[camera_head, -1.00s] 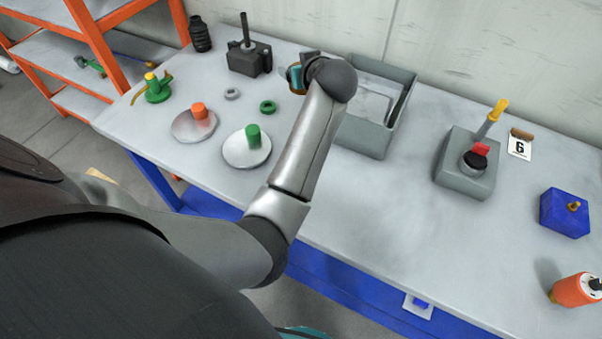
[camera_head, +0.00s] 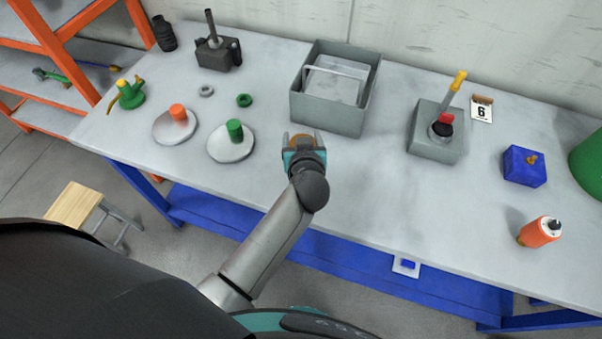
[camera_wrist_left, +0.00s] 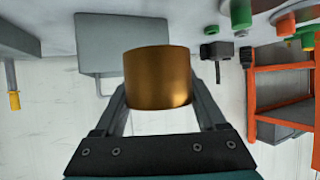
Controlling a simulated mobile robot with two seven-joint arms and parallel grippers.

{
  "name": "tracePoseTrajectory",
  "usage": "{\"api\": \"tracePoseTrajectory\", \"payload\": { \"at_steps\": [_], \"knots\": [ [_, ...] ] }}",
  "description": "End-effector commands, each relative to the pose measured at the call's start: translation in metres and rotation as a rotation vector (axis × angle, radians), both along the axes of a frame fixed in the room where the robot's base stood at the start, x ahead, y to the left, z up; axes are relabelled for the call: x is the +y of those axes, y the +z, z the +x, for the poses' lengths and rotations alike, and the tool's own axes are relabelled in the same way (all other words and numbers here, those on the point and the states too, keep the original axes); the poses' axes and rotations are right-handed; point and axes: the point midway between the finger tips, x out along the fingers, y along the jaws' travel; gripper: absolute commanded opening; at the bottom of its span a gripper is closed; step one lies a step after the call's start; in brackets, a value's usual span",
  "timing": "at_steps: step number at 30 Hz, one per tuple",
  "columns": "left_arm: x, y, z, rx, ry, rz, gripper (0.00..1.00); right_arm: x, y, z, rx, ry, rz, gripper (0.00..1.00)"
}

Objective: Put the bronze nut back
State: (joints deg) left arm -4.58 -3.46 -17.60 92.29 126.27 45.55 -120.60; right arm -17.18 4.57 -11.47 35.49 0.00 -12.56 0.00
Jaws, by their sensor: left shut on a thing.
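My left gripper (camera_head: 302,141) is shut on the bronze nut (camera_head: 306,138), a short, wide cylinder. In the left wrist view the nut (camera_wrist_left: 160,78) sits between both fingers, with its smooth bronze side facing me. In the head view the gripper is over the front part of the table, in front of the grey open box, and partly hides the nut. My right gripper is not in view.
The grey box (camera_head: 325,115) stands behind my gripper. Discs with an orange (camera_head: 178,113) and a green cylinder (camera_head: 234,130) lie left. A grey block with a yellow-tipped lever (camera_head: 430,145) and a blue block (camera_head: 522,168) stand right. The table between is clear.

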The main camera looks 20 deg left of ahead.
Motion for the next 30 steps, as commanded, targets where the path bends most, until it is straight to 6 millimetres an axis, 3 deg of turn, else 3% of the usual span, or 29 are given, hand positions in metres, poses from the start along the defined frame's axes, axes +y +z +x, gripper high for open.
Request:
{"api": "tracePoseTrajectory", "payload": {
  "at_steps": [3, 9, 20, 30],
  "knots": [
    [-0.001, -0.033, 0.002, -0.005, -0.001, -0.001, 0.00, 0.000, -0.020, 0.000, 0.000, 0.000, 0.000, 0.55],
    [0.000, -0.072, 0.002, -0.006, 0.000, 0.001, 0.00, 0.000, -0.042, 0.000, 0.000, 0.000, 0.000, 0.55],
    [0.000, -0.093, 0.003, -0.009, 0.001, 0.000, 0.00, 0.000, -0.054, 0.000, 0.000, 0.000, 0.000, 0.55],
    [0.000, -0.131, 0.002, -0.007, 0.001, -0.001, 0.00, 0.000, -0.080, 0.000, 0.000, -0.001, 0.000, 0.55]
  ]
}}
